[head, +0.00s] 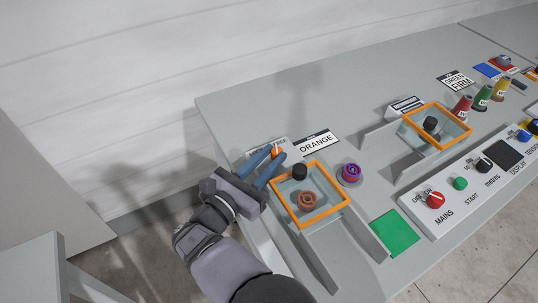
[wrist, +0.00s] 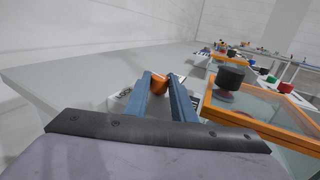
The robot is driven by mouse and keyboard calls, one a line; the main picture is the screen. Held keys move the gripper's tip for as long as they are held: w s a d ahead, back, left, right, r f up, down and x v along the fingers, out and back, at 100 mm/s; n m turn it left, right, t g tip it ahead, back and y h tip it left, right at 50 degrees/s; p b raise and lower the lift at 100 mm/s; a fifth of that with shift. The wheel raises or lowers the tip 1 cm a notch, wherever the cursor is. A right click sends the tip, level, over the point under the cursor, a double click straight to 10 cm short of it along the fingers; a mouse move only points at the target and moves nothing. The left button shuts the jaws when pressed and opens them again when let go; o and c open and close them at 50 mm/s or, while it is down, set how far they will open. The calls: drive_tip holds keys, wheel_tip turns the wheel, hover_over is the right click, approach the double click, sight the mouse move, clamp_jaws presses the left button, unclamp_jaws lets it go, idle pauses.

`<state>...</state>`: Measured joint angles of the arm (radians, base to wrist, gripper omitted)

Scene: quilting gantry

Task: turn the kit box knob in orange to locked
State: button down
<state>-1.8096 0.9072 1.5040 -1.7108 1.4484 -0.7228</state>
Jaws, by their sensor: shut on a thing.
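The kit box (head: 329,213) has an orange-framed clear lid with a black knob (head: 300,171) on top. The lid also shows at the right of the wrist view (wrist: 265,125). A sign reading ORANGE (head: 317,141) lies behind it. A small orange knob (head: 275,150) sits on a pale lettered plate just left of that sign. My gripper (head: 276,154) reaches in from the lower left, with its blue fingers shut on the orange knob, which shows between the fingers in the wrist view (wrist: 158,87). The fingers hide part of the knob and the plate's lettering, so its setting is unclear.
A brown-orange spool (head: 307,199) shows under the lid. A purple spool (head: 351,174) stands to the right of the box. A second orange-framed box (head: 452,141) and a control panel (head: 464,183) are further right. A green square (head: 395,233) lies near the front edge.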

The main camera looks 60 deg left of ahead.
drive_tip(key=c, duration=1.5)
unclamp_jaws()
drive_tip(key=shift+f, duration=0.1)
drive_tip(key=shift+a+m+t+h+b, duration=0.15)
drive_tip(key=shift+m+t+h+b, duration=0.15)
drive_tip(key=shift+m+h+b, duration=0.25)
